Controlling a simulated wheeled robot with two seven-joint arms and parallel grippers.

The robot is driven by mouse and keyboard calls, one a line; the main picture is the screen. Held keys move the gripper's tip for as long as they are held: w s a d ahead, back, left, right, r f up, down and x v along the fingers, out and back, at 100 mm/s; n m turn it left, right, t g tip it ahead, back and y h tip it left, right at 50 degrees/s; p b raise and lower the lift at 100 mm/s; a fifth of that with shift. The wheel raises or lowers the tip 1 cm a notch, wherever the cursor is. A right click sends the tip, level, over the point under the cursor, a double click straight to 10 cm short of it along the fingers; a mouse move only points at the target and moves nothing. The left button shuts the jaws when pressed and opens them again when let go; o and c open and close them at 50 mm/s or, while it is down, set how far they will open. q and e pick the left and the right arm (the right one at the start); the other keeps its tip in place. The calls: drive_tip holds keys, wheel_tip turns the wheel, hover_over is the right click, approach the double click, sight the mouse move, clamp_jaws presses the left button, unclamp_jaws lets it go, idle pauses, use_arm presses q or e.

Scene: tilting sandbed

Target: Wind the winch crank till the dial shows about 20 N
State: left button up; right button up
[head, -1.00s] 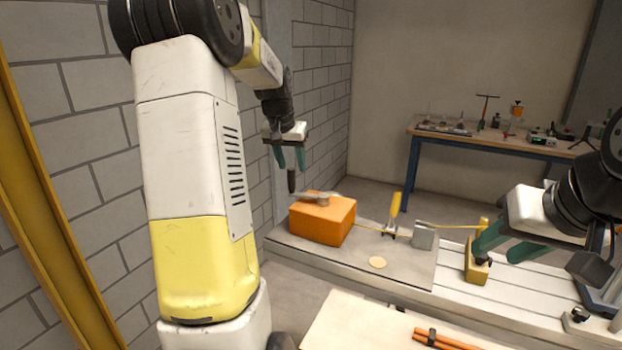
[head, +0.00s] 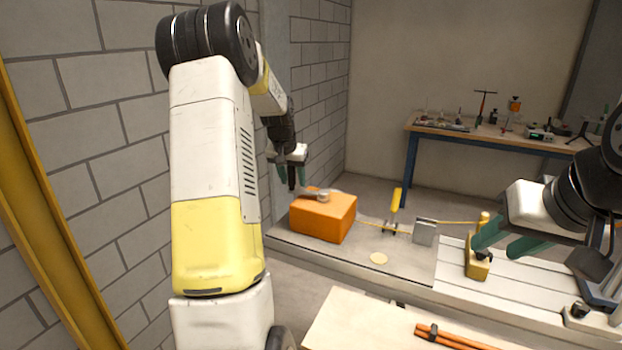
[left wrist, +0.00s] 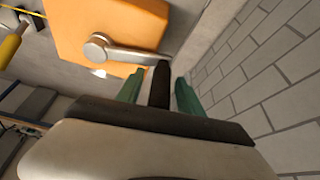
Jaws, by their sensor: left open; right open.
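The winch is an orange box (head: 323,218) at the left end of the bench. Its grey metal crank arm (head: 322,194) lies across the top, pointing left, and ends in an upright black handle (head: 292,180). My left gripper (head: 290,174) is open and lowered around this handle. In the left wrist view the handle (left wrist: 161,85) stands between the two green fingers, with slight gaps visible on both sides. My right gripper (head: 508,246) is open near a yellow block (head: 478,262), seemingly empty. No readable dial face shows.
A yellow line runs right from the winch past a yellow-handled part (head: 395,205) and a grey block (head: 424,232). A brick wall (head: 92,130) stands close on the left. Orange rods (head: 450,337) lie on a nearer board.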

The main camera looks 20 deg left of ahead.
use_arm(q)
drive_tip(key=shift+c, duration=0.2)
clamp_jaws()
idle(1.1)
